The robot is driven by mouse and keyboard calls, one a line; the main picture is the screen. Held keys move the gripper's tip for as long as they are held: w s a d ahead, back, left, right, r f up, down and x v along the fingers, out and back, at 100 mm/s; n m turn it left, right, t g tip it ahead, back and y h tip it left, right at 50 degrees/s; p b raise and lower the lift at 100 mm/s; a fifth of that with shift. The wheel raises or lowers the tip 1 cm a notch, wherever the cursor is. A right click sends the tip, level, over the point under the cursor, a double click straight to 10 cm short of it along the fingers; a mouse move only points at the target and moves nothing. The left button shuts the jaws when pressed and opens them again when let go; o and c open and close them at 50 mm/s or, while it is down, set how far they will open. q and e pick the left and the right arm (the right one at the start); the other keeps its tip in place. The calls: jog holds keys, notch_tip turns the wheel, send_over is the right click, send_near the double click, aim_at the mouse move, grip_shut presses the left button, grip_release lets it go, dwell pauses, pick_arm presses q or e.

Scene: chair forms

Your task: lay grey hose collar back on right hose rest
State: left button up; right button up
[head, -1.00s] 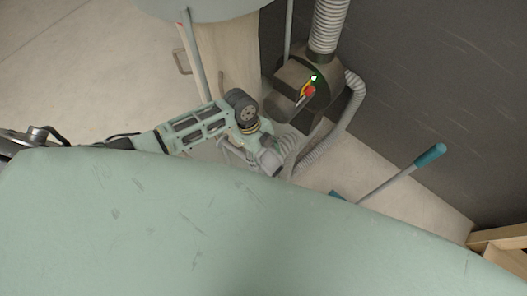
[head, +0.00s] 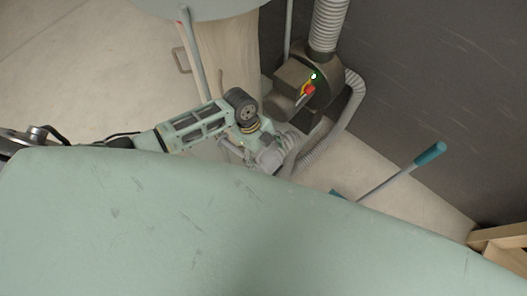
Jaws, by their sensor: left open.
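The grey hose collar (head: 271,157) is at the near end of the ribbed grey hose (head: 345,122), low beside the extractor unit. My left gripper (head: 265,146) is at the collar, with its fingers open around or just beside it; the overlap hides which. The right hose rest cannot be made out clearly; the collar and gripper cover that spot. My right gripper is not in view.
A teal-handled tool (head: 402,172) leans at the right. Wooden framing (head: 497,238) is at the lower right.

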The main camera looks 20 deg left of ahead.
pick_arm(q)
jog(key=v, duration=1.2)
dwell(0.3)
